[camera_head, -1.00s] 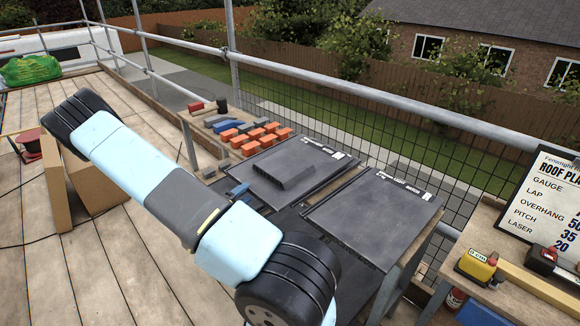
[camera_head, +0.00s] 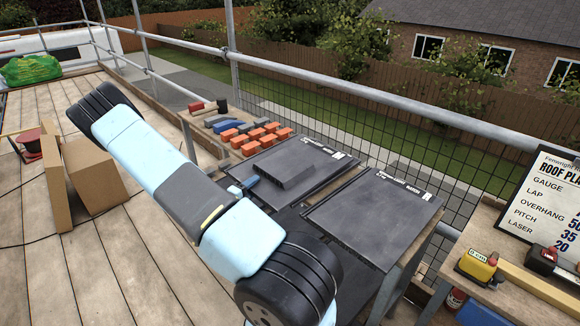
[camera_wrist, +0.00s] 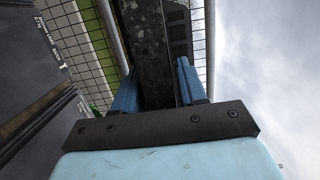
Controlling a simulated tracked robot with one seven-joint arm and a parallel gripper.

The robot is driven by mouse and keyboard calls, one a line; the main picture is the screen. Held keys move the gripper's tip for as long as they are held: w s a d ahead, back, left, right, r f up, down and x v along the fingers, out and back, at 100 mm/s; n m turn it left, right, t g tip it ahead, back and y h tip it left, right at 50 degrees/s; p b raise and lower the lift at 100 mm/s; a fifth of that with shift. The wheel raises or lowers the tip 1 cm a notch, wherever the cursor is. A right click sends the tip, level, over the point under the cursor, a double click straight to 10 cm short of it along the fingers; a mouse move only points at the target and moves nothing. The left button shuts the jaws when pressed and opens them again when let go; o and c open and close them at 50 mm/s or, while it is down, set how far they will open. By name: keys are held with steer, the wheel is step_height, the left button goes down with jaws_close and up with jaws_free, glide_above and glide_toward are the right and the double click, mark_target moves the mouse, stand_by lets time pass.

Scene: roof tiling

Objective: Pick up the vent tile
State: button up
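The vent tile (camera_head: 325,161) is a flat dark grey tile with a raised box-like hood (camera_head: 292,176). It lies on the left half of the dark stand in the head view. My gripper (camera_head: 245,186) has blue fingers and is at the left side of the hood, low over the tile. In the wrist view my gripper (camera_wrist: 156,85) has its two fingers spread apart. A dark, speckled bar-like surface, apparently the hood (camera_wrist: 148,45), shows in the gap between them. A slim gap shows by the right finger; firm contact cannot be seen.
A second flat dark tile (camera_head: 375,217) lies to the right. Orange blocks (camera_head: 262,138) and a hammer (camera_head: 212,106) lie behind. A scaffold rail with mesh (camera_head: 400,125) runs along the far side. A bench with a yellow tape measure (camera_head: 478,265) and sign stands right.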

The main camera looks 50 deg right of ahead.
jaws_close()
stand_by(1.1)
